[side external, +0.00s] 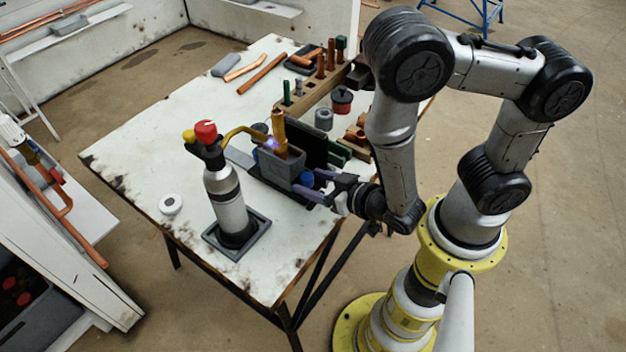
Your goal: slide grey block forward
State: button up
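A grey block (277,167) sits on a dark base on the white table, with an upright copper-coloured piece (279,131) rising from it. A torch nozzle with a small bluish-purple glow touches or nearly touches this piece from the left. A round blue part (307,179) is at the block's right end. My gripper (315,185), with purple fingers, is low at the right of the block, by the blue part. Its fingers appear apart, but whether they touch or hold the blue part or the block is unclear at this size.
A torch on a grey canister (226,196) with a red knob stands in a dark square tray left of the block. A black panel (314,146) stands behind the block. A wooden rack (316,92) with copper and green pieces is farther back. A white disc (171,204) lies front left.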

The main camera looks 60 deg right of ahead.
jog(key=shift+r, duration=0.1)
jog(key=shift+v, duration=2.55)
notch_tip(320, 180, up, 7)
